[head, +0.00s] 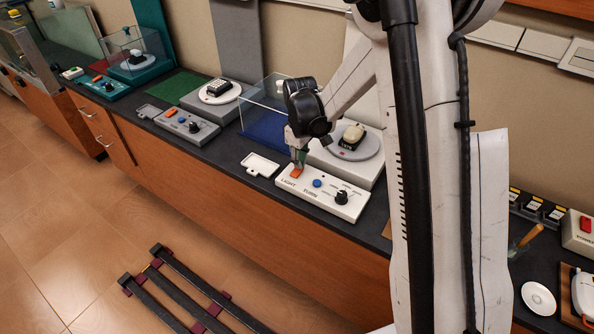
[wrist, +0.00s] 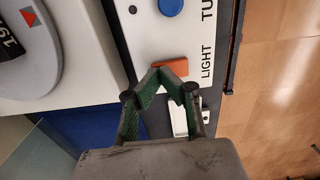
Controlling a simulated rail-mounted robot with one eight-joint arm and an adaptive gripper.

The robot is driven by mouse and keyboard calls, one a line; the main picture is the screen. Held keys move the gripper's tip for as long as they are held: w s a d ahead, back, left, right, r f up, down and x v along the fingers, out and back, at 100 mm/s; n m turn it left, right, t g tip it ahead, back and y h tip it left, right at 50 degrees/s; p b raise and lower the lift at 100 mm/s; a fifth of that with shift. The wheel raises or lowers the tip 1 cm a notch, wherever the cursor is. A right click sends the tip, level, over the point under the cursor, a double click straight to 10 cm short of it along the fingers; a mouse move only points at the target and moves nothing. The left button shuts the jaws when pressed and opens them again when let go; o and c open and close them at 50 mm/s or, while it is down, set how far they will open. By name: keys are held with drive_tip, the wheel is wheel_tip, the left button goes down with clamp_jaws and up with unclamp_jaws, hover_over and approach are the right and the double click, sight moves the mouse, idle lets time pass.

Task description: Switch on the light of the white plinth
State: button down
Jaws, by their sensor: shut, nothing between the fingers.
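The white plinth (head: 358,172) carries a grey round turntable (head: 340,152) with a small pale object (head: 353,134) on it. Its white control panel (head: 330,209) lies in front, with an orange switch (head: 296,173) marked LIGHT, a blue button (head: 317,183) marked TURN and a black knob (head: 341,198). My gripper (head: 299,163) is shut and empty, pointing down at the orange switch. In the wrist view the fingertips (wrist: 166,70) overlap the near edge of the orange switch (wrist: 172,65). I cannot tell whether they touch it. A small dark dot (wrist: 132,9) sits on the panel.
A white tray (head: 262,165) lies left of the panel. A clear case (head: 264,100) over a blue mat stands behind it. A grey panel (head: 187,126) and a teal panel (head: 103,89) belong to plinths farther left. A screwdriver (head: 530,236) is at the right.

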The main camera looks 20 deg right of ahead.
drive_tip(key=shift+f, duration=0.3)
drive_tip(key=shift+r, duration=0.2)
drive_tip(key=shift+r+p, duration=1.35)
drive_tip(key=shift+r, duration=2)
drive_tip(key=shift+r, duration=0.15)
drive_tip(key=s+r+m+t, duration=0.3)
drive_tip(key=s+r+m, duration=0.1)
drive_tip(key=s+r, duration=0.95)
drive_tip(key=s+a+r+m+t, duration=0.1)
drive_tip(key=s+r+m+t, duration=0.3)
drive_tip(key=s, duration=1)
